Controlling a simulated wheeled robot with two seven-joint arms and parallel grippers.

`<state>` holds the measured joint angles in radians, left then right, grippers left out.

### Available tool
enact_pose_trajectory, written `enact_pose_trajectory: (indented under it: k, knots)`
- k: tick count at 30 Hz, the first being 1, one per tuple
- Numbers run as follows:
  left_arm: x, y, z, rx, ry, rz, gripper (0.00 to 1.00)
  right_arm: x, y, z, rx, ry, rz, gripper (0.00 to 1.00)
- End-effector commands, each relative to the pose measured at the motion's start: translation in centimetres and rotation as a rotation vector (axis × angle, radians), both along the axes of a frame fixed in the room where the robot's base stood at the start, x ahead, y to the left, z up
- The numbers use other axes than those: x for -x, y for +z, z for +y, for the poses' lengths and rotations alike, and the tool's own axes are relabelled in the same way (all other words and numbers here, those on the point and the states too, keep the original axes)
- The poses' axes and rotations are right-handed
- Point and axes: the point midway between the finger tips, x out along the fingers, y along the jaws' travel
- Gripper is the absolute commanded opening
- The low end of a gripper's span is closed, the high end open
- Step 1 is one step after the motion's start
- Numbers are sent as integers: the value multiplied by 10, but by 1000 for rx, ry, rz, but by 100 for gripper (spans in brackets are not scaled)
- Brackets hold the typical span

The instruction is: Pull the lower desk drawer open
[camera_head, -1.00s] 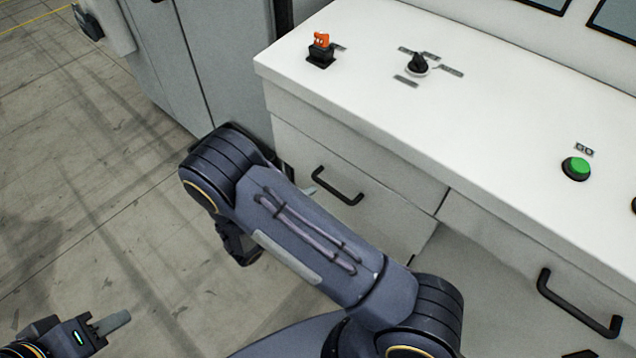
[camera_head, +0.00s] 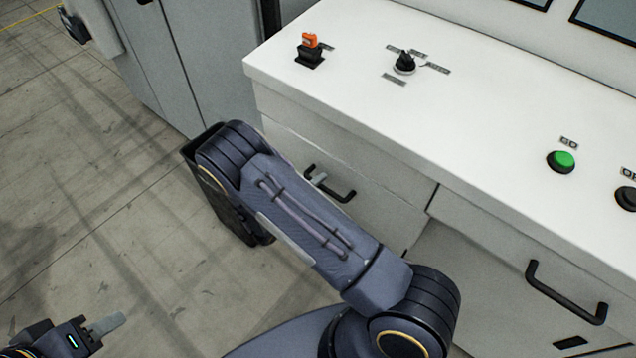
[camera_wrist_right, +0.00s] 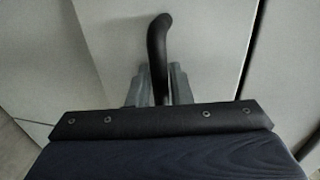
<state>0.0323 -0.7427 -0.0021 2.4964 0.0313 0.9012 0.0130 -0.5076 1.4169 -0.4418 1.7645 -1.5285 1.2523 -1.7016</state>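The white desk (camera_head: 430,110) has a pale drawer front with a black bar handle (camera_head: 345,196) at its left end. The drawer front looks flush; whatever lies below it is hidden by my right arm. One pale fingertip of my right gripper (camera_head: 318,180) shows at this handle. In the right wrist view, a black handle (camera_wrist_right: 158,50) runs down between the grey fingers of my right gripper (camera_wrist_right: 160,82), which sit close against it on both sides. My left gripper (camera_head: 105,326) is empty at the lower left, far from the desk; its finger gap is unclear.
A dark bin-like box (camera_head: 222,195) stands left of the desk, partly behind my right arm. A second black handle (camera_head: 566,293) is on the desk's right part. An orange switch (camera_head: 310,42), black knob (camera_head: 404,62) and green button (camera_head: 562,161) sit on top. Floor at left is clear.

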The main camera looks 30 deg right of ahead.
Motion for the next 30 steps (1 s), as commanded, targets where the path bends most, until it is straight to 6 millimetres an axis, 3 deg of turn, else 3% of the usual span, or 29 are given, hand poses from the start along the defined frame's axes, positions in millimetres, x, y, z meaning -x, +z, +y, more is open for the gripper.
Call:
enact_pose_trajectory:
  k: [4, 17, 23, 30]
  knots:
    - [0, 0, 0, 0, 0, 0, 36, 0, 0, 0, 0, 0, 0, 0]
    - [0, -1, 0, 0, 0, 0, 36, 3, 0, 7, -1, 1, 0, 0]
    - [0, -4, 0, 0, 0, 0, 36, 13, -1, 33, -2, 3, 1, 0]
    - [0, -10, 0, 0, 0, 0, 36, 34, -2, 83, -2, 4, 0, 0]
